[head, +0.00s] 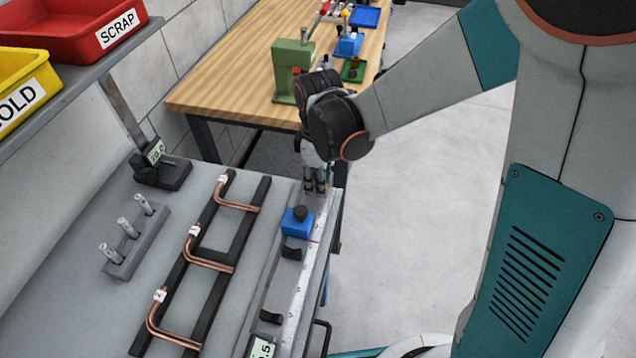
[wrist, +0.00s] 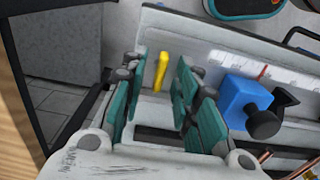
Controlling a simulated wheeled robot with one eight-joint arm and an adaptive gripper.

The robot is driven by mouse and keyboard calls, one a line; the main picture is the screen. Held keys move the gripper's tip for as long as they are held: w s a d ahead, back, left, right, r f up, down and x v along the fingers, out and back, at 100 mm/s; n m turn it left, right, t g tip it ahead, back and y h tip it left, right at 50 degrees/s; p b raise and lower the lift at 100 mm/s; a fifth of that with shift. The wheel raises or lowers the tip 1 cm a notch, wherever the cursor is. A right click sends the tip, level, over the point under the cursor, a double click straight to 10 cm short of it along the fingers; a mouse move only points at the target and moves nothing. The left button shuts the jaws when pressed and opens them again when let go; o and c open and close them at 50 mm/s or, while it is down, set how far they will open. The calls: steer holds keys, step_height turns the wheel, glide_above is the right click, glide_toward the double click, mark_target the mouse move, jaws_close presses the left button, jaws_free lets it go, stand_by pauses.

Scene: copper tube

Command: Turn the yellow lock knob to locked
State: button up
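The yellow lock knob (wrist: 161,70) shows in the wrist view as a narrow upright bar on the pale rail. My gripper (wrist: 157,95) is open, its teal fingers apart. The knob appears between them in the picture, a little beyond the tips; I cannot tell whether either finger touches it. In the head view my gripper (head: 316,182) points down over the far end of the rail and hides the knob. A blue block (wrist: 243,98) with a black knob (wrist: 268,118) sits on the rail to the right.
In the head view the blue block (head: 297,222) stands close in front of my gripper. Copper tubes (head: 180,338) lie on a black rack to the left, beside a grey pin holder (head: 135,240). A small display (head: 156,152) stands behind. A wooden table (head: 225,80) is beyond.

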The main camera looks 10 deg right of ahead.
jaws_close()
steer(key=shift+m, duration=0.3)
steer(key=m, duration=0.6)
steer(key=shift+m, duration=0.3)
steer(key=m, duration=1)
steer(key=shift+b, duration=0.3)
steer(key=shift+m, duration=0.5)
